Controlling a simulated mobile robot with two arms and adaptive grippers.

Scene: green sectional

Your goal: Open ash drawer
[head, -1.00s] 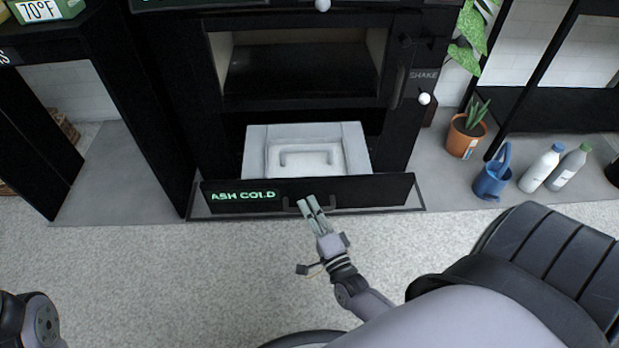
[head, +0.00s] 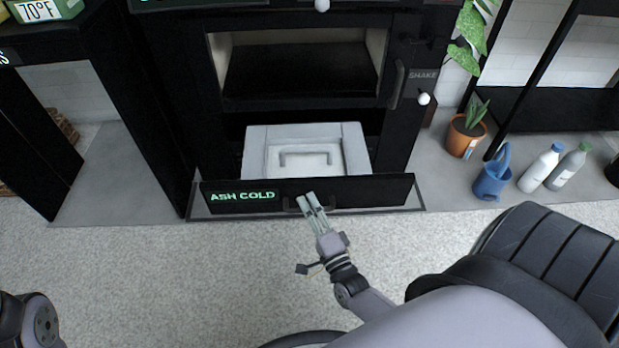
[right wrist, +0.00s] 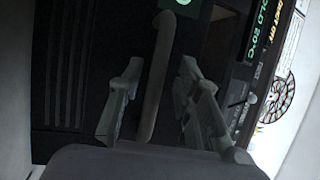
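The ash drawer (head: 372,191) stands pulled out below the stove opening, its black front marked "ASH COLD" in green. A pale grey ash pan (head: 257,150) with a handle on its lid sits inside. My right gripper (head: 308,199) is at the drawer handle (head: 290,204), in the middle of the front. In the right wrist view the handle (right wrist: 157,75) runs between the two fingers of the right gripper (right wrist: 157,95), with a gap visible on each side. The fingers are apart, not closed on it. My left gripper is not in view.
A stove cavity (head: 300,75) is above the drawer. At right stand a potted plant (head: 466,135), a blue watering can (head: 492,183) and two bottles (head: 541,168) (head: 568,166). The pale carpet (head: 180,270) in front of the drawer is clear on the left.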

